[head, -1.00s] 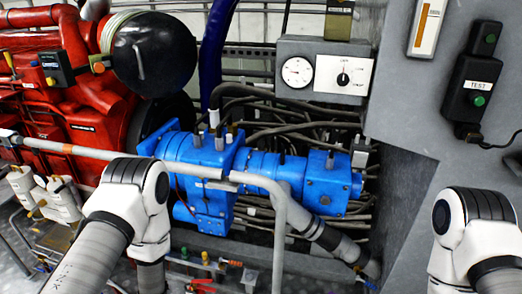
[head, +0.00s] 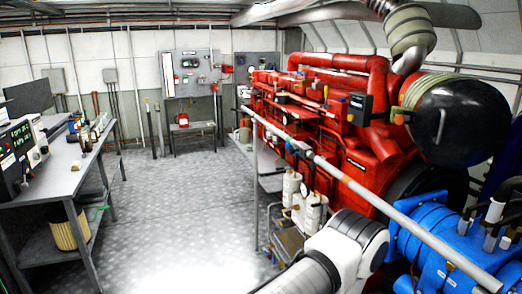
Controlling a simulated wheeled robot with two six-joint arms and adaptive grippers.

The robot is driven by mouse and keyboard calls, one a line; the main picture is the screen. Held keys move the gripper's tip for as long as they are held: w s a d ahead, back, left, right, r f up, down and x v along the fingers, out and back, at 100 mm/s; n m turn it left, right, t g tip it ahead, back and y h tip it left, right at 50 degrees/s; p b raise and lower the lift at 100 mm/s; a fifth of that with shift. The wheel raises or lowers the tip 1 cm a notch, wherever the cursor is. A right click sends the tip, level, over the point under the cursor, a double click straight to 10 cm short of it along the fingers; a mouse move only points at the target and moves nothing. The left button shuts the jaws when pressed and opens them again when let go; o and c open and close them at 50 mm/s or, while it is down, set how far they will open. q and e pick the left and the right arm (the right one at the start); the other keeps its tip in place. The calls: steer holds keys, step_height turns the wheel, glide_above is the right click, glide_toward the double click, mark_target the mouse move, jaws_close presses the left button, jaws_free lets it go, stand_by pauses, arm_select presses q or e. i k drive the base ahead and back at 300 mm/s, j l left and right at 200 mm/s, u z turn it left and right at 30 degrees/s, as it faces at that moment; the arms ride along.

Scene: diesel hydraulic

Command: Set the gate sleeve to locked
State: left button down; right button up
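A long grey handrail (head: 373,184) runs from the middle of the head view down to the lower right, in front of the red engine and the blue pump. I cannot make out the gate sleeve; the rail's near end runs to the bottom right corner, and I cannot tell whether any sleeve is there. A white and black joint of my own arm shows at the bottom, right of centre, in front of the rail's lower side. Neither of my grippers is in view.
The red engine (head: 345,125) with its black round tank (head: 450,120) and the blue pump (head: 440,235) fill the right. A grey workbench (head: 75,165) with instruments stands at the left. The metal floor (head: 190,215) between is clear. Grey panels (head: 190,72) stand at the back.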

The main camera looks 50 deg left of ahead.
mark_target(299, 147)
steer(key=u, duration=1.45)
steer(key=i+j+z, duration=0.15)
steer(key=z, duration=0.2)
steer(key=i+j+z, duration=0.15)
steer(key=z, duration=0.2)
steer(key=i+j+z, duration=0.15)
steer(key=z, duration=0.2)
steer(key=j, duration=0.1)
